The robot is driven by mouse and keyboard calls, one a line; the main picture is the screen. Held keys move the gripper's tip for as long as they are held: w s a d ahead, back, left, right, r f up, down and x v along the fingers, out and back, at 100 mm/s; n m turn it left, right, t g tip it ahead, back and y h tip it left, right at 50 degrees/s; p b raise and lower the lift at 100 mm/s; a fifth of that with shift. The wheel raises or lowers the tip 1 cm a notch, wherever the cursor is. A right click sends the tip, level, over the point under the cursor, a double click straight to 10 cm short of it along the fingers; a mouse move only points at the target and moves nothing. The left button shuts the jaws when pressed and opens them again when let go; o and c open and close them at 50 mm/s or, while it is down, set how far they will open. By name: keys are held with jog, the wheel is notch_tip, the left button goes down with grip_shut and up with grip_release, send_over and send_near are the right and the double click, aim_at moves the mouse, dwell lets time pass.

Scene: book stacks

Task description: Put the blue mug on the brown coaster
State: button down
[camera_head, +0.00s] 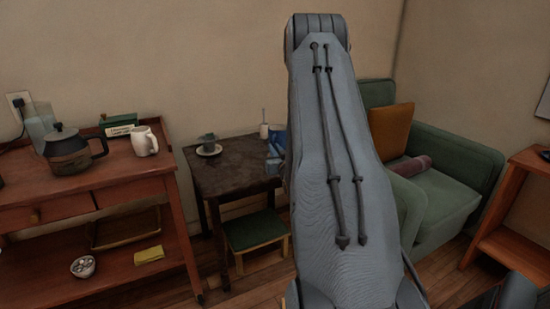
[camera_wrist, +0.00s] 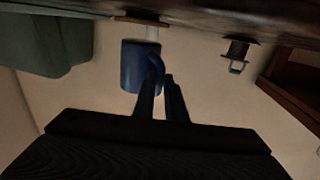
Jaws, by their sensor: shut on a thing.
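The blue mug (camera_wrist: 138,66) is in my gripper (camera_wrist: 161,84), whose dark fingers are shut on its handle side in the wrist view. That view is upside down, with the table at the top. The mug looks upright and apart from the table. A thin brown piece, seemingly the brown coaster (camera_wrist: 126,18), lies at the table surface in line with the mug, with a gap between them. In the head view a blue part of the mug (camera_head: 280,138) shows at the left edge of my arm. My arm hides my gripper's fingers and probably the coaster there.
A green stool (camera_head: 254,231) stands below. A wooden cart (camera_head: 130,174) with a coffee pot (camera_head: 66,150) is left; a green sofa (camera_head: 452,193) is right.

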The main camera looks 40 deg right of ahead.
jog(key=shift+f, duration=1.35)
jog(key=shift+f, duration=0.1)
jog(key=c, duration=1.8)
grip_release()
jog(key=p+v, duration=0.1)
jog(key=v, duration=1.1)
